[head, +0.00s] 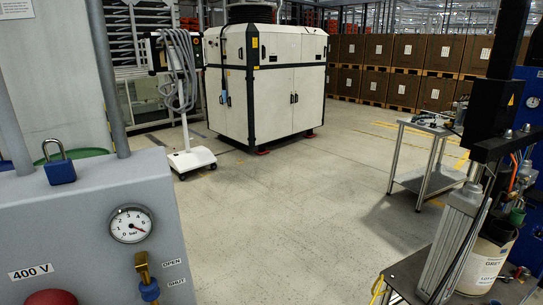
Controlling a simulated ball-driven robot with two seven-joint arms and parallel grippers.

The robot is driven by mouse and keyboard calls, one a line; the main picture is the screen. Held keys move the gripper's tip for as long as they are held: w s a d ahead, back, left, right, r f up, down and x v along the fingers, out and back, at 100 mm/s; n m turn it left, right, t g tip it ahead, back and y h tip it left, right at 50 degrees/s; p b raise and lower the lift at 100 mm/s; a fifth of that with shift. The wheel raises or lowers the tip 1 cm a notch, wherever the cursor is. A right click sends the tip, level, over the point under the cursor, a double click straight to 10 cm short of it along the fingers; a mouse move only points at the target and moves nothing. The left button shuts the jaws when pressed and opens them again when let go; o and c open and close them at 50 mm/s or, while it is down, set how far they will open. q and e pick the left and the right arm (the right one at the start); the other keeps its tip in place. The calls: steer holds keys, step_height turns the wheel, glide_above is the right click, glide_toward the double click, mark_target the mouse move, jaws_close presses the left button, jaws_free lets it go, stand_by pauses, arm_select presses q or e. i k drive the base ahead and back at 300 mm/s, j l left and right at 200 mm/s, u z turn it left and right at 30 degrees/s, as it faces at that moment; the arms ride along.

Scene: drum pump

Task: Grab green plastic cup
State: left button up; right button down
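A small green thing (517,216) shows at the right edge, beside the pump machinery and above a pale drum (483,262). It may be the green plastic cup, but it is too small and partly hidden to be sure. A wider green rounded surface (80,155) shows at the left, mostly hidden behind a grey box; I cannot tell what it is. Neither my left nor my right gripper is in view.
A grey control box (90,225) with a pressure gauge (131,224) and a blue padlock (59,172) fills the lower left. The drum pump's grey cylinder (450,240) stands at the right. A metal table (426,160) is behind it. The middle floor is clear.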

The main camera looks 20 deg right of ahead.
mark_target(517, 216)
steer(key=l+u, duration=0.1)
steer(key=l, duration=0.95)
steer(key=k+l, duration=0.1)
steer(key=l, duration=0.95)
steer(key=l+u, duration=0.15)
steer(key=l, duration=0.9)
steer(key=l+z, duration=0.25)
steer(key=l, duration=0.75)
steer(key=i, duration=0.05)
